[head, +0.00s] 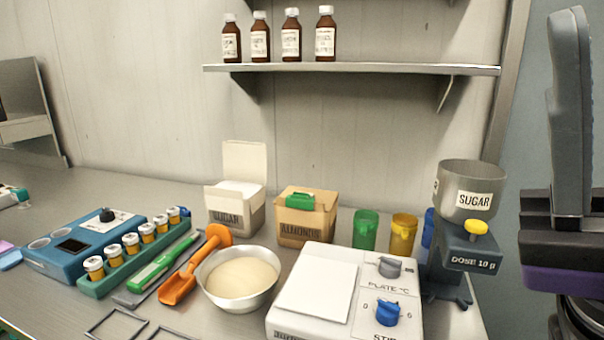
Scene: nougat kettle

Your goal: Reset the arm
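Dark grey and purple parts at the right edge of the head view look like my own arm, folded upright beside the bench. The arm parts stand apart from the sugar dispenser (470,191) on the bench's right end.
On the bench (160,195) stand a white hotplate (290,318), a bowl (215,297), a sugar box (222,224), an almonds box (305,239), coloured cups and a vial rack. A shelf (380,69) holds several brown bottles. The bench's back left is mostly clear.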

